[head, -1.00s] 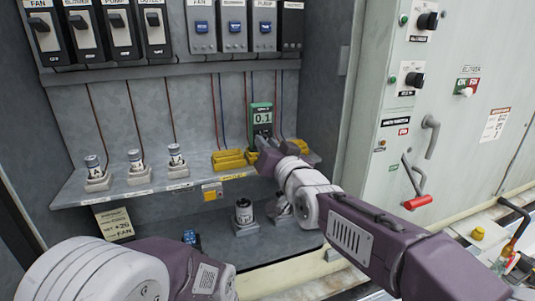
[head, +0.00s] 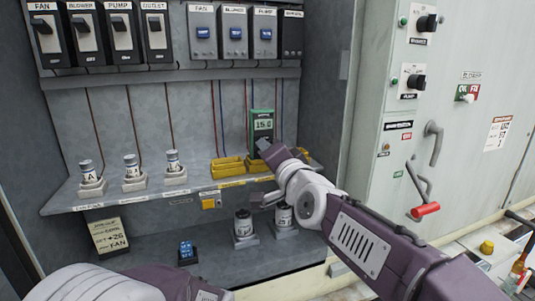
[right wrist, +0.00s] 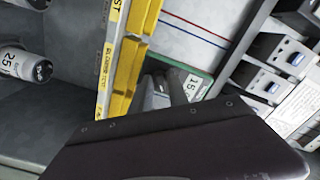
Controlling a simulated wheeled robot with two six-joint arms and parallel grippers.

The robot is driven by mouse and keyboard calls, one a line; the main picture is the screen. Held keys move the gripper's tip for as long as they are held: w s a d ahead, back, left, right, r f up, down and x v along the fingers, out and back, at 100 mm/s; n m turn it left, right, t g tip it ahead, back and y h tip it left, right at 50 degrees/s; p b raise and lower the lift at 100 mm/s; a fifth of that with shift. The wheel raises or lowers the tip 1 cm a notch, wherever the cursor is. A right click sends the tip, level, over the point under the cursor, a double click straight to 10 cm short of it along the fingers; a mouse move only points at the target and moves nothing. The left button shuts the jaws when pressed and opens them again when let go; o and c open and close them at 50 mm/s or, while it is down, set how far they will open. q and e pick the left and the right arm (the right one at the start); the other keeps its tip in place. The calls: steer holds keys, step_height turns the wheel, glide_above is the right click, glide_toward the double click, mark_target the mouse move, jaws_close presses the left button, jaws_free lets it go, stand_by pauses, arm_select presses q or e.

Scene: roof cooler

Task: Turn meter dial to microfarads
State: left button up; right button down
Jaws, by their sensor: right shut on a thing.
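The green meter (head: 262,122) stands upright on the shelf between yellow bins, its screen reading about 15.0. Part of it shows in the right wrist view (right wrist: 197,84), turned on its side. My right gripper (head: 265,150) is at the meter's lower front, shut on what appears to be the dial. Its fingers also show against the meter in the right wrist view (right wrist: 157,90). The dial and its pointer are hidden behind the gripper, so its setting cannot be read. My left arm shows at the bottom of the head view, but its gripper is out of the picture.
Yellow bins (head: 228,164) flank the meter closely. Small capacitors (head: 131,167) stand at the shelf's left. Larger cans (head: 243,225) and a blue block (head: 186,251) sit below. Switches (head: 121,35) line the top. A red-handled lever (head: 425,209) is on the right panel.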

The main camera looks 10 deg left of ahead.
stand_by(0.4)
steer(key=c, duration=1.5)
jaws_free()
steer(key=shift+c, duration=0.2)
steer(key=v, duration=0.9)
steer(key=shift+b, duration=0.35)
steer(key=shift+d+f, duration=0.1)
